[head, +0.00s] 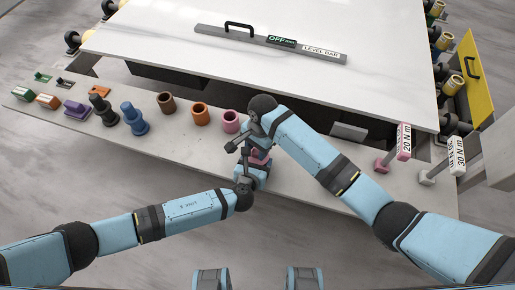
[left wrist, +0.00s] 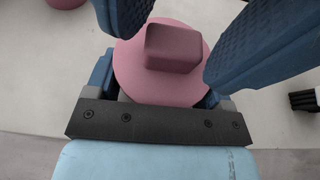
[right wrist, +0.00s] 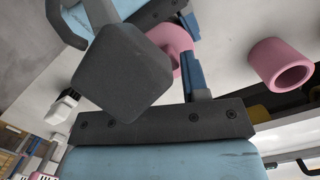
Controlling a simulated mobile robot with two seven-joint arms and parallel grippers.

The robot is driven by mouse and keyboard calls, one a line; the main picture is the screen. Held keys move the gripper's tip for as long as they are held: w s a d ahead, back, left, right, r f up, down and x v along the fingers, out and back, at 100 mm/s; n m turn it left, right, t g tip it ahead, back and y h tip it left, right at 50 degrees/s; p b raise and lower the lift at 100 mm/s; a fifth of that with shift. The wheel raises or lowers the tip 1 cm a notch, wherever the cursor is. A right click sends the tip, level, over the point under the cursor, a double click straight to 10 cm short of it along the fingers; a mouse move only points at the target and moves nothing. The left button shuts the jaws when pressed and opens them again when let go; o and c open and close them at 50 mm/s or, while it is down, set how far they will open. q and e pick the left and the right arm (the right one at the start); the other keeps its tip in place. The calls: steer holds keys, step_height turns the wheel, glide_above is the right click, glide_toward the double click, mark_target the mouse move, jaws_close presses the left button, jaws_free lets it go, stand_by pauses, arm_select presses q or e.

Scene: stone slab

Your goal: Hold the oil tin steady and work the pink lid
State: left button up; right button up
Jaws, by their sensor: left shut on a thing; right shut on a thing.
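My right gripper (head: 250,143) comes down from above right, close over the left one. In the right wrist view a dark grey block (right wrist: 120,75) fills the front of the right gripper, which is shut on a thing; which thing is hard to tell. A pink part (right wrist: 170,38) shows behind it. I cannot make out an oil tin.
A pink ring (head: 231,121), orange ring (head: 200,113) and brown ring (head: 166,103) stand left of the grippers. Blue (head: 134,118) and dark (head: 103,109) fittings are farther left. A 20 N m marker (head: 404,142) stands right. A level bar (head: 272,43) lies on the slab (head: 330,90).

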arm_select(q)
steer(key=shift+s+a+f, duration=0.1)
steer(key=shift+a+f, duration=0.2)
steer(key=shift+f, duration=0.05)
arm_select(e)
steer(key=shift+w+a+r, duration=0.1)
steer(key=shift+w+r, duration=0.05)
steer(key=shift+r, duration=0.4)
jaws_close()
steer(key=shift+r, duration=0.1)
arm_select(q)
steer(key=shift+d+r, duration=0.1)
steer(key=shift+d+r, duration=0.1)
arm_select(e)
steer(key=shift+o, duration=1.3)
jaws_free()
step_height(320, 180, up, 8)
steer(key=shift+w+d, duration=0.4)
steer(key=shift+d, duration=0.05)
